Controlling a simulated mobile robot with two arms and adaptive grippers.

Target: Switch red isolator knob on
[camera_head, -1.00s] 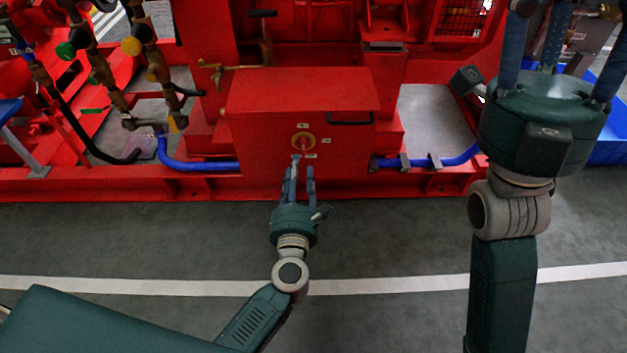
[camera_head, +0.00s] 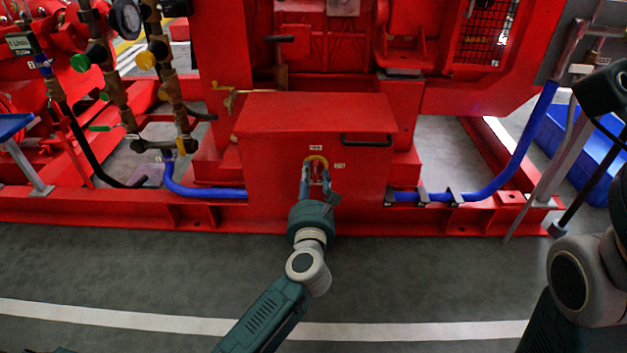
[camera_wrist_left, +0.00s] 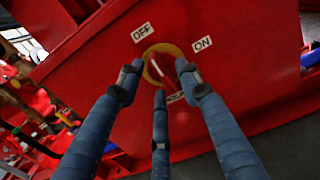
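The red isolator knob (camera_wrist_left: 163,70) sits in a yellow ring on the front of a red box (camera_head: 270,150). In the left wrist view, an OFF label (camera_wrist_left: 142,32) is at its upper left and an ON label (camera_wrist_left: 202,44) at its right. A lower label is partly hidden by a finger. My left gripper (camera_wrist_left: 160,84) is open, its fingers spread around the knob, two at the sides and one below. I cannot tell whether they touch it. The left gripper also covers part of the knob in the head view (camera_head: 316,177).
A black handle (camera_head: 366,141) is on the box to the right of the knob. Blue hoses (camera_head: 205,192) run low on both sides. The red base frame (camera_head: 100,208) crosses in front, with clear floor before it. A blue bin (camera_head: 570,150) is at the right.

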